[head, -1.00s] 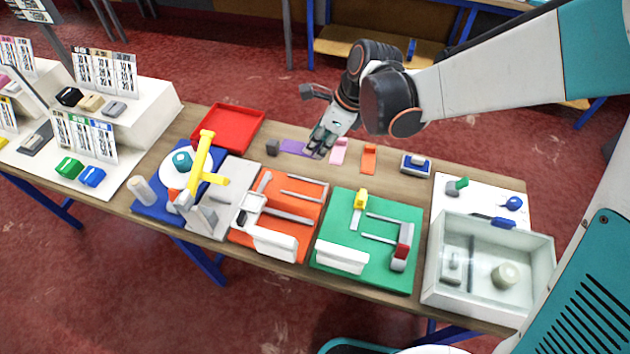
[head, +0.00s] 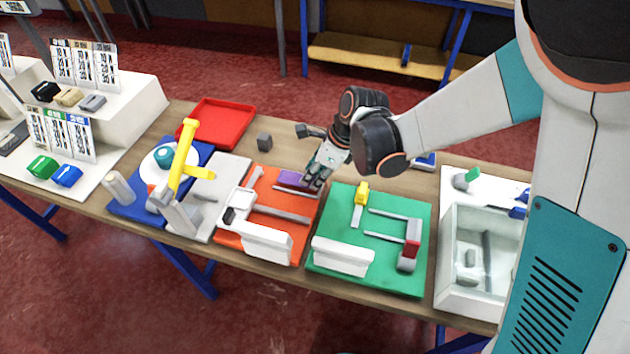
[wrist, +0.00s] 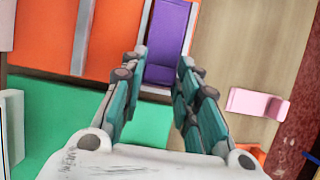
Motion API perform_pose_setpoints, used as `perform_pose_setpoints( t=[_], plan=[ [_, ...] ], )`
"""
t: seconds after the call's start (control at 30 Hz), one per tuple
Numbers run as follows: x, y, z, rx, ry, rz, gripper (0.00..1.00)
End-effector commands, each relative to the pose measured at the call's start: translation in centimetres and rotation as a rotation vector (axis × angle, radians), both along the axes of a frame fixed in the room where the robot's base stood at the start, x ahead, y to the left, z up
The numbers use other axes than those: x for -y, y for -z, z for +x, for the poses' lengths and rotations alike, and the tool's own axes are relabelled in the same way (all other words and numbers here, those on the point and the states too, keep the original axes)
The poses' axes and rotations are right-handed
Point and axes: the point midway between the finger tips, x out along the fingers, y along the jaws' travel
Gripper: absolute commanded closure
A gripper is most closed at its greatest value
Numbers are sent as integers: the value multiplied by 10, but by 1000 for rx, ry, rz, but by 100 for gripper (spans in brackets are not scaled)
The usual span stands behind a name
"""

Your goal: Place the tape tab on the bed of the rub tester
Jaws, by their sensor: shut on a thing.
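The purple tape tab (head: 292,178) is at the far end of the orange-based station (head: 262,197). It also shows in the wrist view (wrist: 168,40), lying lengthwise between grey rails over the orange base. My gripper (head: 314,180) is shut on the raised near end of the tab, and its fingers flank that end in the wrist view (wrist: 157,72). I cannot tell whether the tab touches the base or hangs just above it. No label shows which station is the rub tester; the orange one has grey rails and a white block in front.
A green station (head: 340,205) with a yellow piece stands right of the orange one. A red tray (head: 220,122) and a dark cube (head: 264,141) lie behind. A pink tab (wrist: 258,103) lies on bare wood.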

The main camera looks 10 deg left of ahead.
Motion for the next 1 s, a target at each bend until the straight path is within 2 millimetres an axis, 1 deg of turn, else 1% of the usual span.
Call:
perform_pose_setpoints(
  t=[0.03, 0.1, 0.37, 0.47, 0.5, 0.57, 0.6, 0.87, 1.0],
  plan=[
    [0, 13, 0, 0, 0, 0, 92],
    [0, 19, 0, 0, 0, 0, 92],
    [0, 18, 0, 0, 0, 0, 92],
    [0, 21, 0, 0, 0, 0, 92],
    [0, 21, 0, 0, 0, 0, 66],
    [0, 20, 0, 0, 0, 0, 53],
    [0, 20, 0, 0, 0, 0, 51],
    [0, 20, 0, 0, 0, 0, 51],
    [0, 15, 0, 0, 0, 0, 51]
  ],
)
